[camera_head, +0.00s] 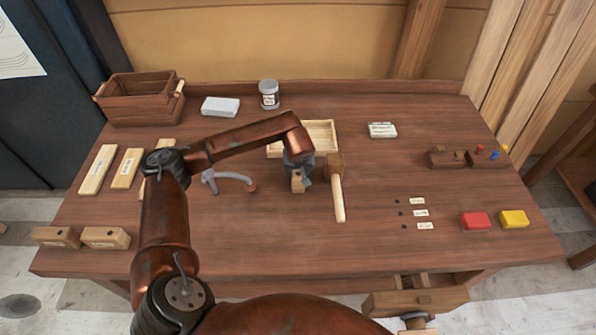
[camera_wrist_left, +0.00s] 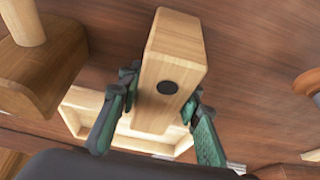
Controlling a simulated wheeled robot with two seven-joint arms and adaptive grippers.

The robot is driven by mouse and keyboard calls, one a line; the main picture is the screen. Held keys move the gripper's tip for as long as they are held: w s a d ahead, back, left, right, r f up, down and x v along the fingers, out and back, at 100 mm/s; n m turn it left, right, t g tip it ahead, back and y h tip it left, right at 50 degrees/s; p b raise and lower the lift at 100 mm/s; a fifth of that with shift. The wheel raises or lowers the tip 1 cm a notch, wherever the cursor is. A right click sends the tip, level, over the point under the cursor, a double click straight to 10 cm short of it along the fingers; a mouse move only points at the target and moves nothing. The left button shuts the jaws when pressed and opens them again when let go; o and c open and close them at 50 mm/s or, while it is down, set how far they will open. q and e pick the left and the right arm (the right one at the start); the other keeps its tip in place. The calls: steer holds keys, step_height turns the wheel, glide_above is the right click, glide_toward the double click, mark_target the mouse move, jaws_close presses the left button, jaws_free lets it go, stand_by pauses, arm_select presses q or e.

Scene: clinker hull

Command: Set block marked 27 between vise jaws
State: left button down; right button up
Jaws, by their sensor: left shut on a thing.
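My left gripper (camera_head: 298,180) is shut on a pale wooden block (camera_head: 297,185) above the middle of the bench. In the left wrist view the block (camera_wrist_left: 172,62) sits between the two green-padded fingers (camera_wrist_left: 155,105). One face shows a round black dot; no number can be read on it. The wooden vise (camera_head: 415,301) is at the front right edge of the bench, apart from the gripper. Two similar blocks, one at the far left (camera_head: 57,237) and one beside it (camera_head: 105,238), stand at the front left. My right gripper is not in view.
A shallow wooden tray (camera_head: 322,134) lies behind the gripper and a mallet (camera_head: 338,195) just right of it. Small labels (camera_head: 420,213), a red box (camera_head: 475,221) and a yellow box (camera_head: 514,219) lie at right. The front middle of the bench (camera_head: 320,255) is clear.

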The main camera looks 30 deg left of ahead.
arm_select(q)
steer(key=shift+f, duration=0.15)
steer(key=c, duration=1.4)
jaws_free()
steer(key=shift+r, duration=0.2)
